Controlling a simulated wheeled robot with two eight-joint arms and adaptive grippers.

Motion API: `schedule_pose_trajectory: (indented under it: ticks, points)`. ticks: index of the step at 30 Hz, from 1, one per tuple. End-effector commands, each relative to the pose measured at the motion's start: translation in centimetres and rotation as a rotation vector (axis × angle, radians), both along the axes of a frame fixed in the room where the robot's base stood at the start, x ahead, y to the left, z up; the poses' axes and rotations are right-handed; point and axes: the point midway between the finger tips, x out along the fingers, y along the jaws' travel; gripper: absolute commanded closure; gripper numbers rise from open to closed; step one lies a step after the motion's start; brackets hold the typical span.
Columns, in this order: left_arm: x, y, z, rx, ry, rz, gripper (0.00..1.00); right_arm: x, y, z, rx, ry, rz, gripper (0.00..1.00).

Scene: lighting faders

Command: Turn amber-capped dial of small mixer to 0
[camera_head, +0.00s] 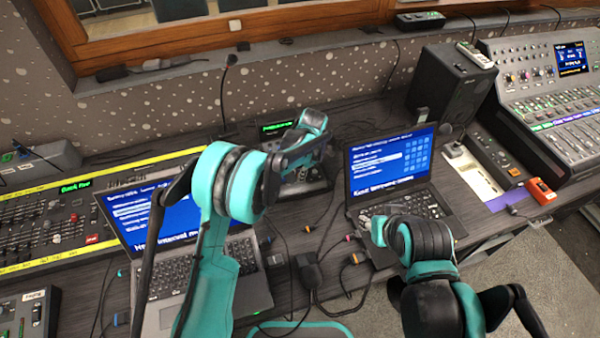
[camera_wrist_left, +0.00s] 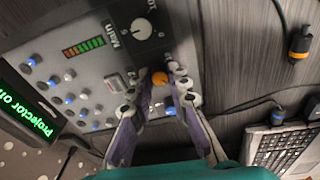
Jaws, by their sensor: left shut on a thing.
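The small mixer (camera_head: 305,186) stands on the desk behind the two laptops, partly hidden by my left arm in the head view. In the left wrist view, its grey panel (camera_wrist_left: 115,62) shows a larger white-marked knob, a lit level meter and several small blue and white knobs. The amber-capped dial (camera_wrist_left: 160,78) sits between the fingertips of my left gripper (camera_wrist_left: 157,88), which is shut on it. The dial's pointer and scale are not readable. My right arm shows at the lower right of the head view, over the right laptop's edge; its fingers cannot be made out.
The left laptop (camera_head: 158,283) and right laptop (camera_head: 410,203) stand open in front of the mixer. Loose cables (camera_head: 310,270) lie between them. A black speaker (camera_head: 450,92) and a large console (camera_head: 550,80) are at right; a yellow-edged fader board (camera_head: 45,225) is at left.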

Motion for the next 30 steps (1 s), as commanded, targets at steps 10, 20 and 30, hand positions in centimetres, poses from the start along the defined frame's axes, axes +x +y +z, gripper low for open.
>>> schedule_pose_trajectory:
  ticks: [10, 20, 30]
  points:
    - [-0.01, -0.01, -0.04, -0.009, -0.002, 0.087, 1.0, 0.0, 0.0, 0.04, 0.0, 0.0, 0.0, 0.6]
    - [-0.02, 0.0, -0.04, -0.01, -0.002, 0.094, 1.0, 0.0, 0.0, 0.04, 0.0, 0.0, 0.0, 0.6]
    - [0.0, 0.0, -0.02, -0.01, -0.002, 0.093, 0.61, 0.01, 0.0, 0.04, 0.0, 0.0, 0.0, 0.6]
